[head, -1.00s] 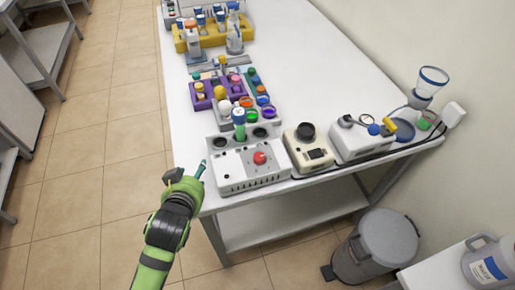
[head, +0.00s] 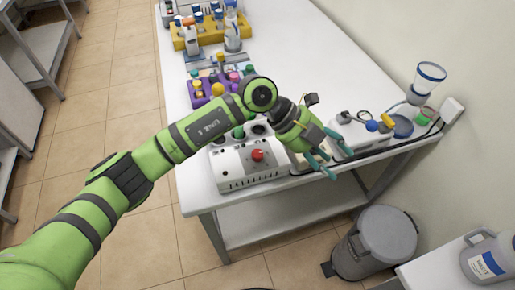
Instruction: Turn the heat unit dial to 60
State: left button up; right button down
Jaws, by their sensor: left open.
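The heat unit (head: 232,170) appears to be the white box at the near end of the table, with a red dial (head: 257,155) on its sloped front. The dial's setting is too small to read. My left arm reaches in from the left and crosses over the back of the box, hiding part of its top. My left gripper (head: 329,155) is open and empty, with teal fingers, to the right of the red dial and apart from it. It hangs over the beige device (head: 299,162) and hides most of it. My right gripper is not in view.
A white device with a blue knob (head: 371,125) stands right of the gripper, near a funnel stand (head: 431,74) and the wall. Purple (head: 204,95) and yellow (head: 181,42) racks stand farther back. A grey bin (head: 375,248) is on the floor.

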aim_at(257, 153)
pick_arm(q)
jog(key=w+a+f+y, duration=0.1)
jog(key=w+a+y, duration=0.1)
jog(key=a, duration=0.1)
jog(key=w+a+f+t+y, duration=0.1)
jog(key=w+a+y, duration=0.1)
jog(key=a, duration=0.1)
jog(key=w+a+f+n+y, duration=0.1)
jog(key=a+y, duration=0.1)
jog(key=a, duration=0.1)
jog(key=shift+w+a+f+t, duration=0.1)
jog(key=shift+w+a+t, duration=0.05)
jog(key=shift+w+t, duration=0.25)
jog(key=w+a+y, duration=0.1)
jog(key=a, duration=0.1)
jog(key=w+a+n+y, duration=0.1)
jog(key=a, duration=0.1)
jog(key=w+a+t+y, duration=0.1)
jog(key=a, duration=0.1)
jog(key=shift+a+r+y, duration=0.2)
jog(key=shift+r+y, duration=0.1)
jog(key=shift+r, duration=0.1)
jog(key=shift+f+p, duration=0.35)
jog(key=shift+f, duration=0.05)
notch_tip(257, 153, down, 5)
jog(key=shift+r+p, duration=0.1)
jog(key=shift+p, duration=0.85)
jog(key=shift+f, duration=0.65)
grip_shut()
